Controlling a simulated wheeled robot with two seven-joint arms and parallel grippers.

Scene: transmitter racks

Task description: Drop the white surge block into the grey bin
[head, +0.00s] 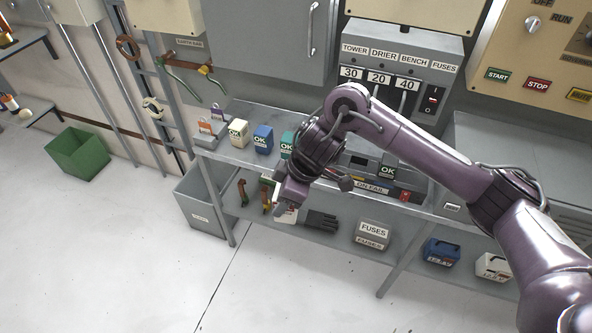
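A white or cream block (238,132) with an OK label stands upright on the bench top, left of a blue block (263,139) and a green block (287,146). The grey bin (205,218) stands on the floor under the bench's left end; its inside is mostly hidden. My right gripper (284,204) comes in from the right and hangs in front of the bench, to the right of the bin. A small white thing (287,216) shows just below its tips; I cannot tell whether it is held or lies behind. My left gripper is out of view.
A dark grey OK block (387,168) stands farther right on the bench. The lower shelf (330,240) holds a dark glove (320,221) and a fuse box (371,235). A green bin (78,153) stands at the left. The floor in front is clear.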

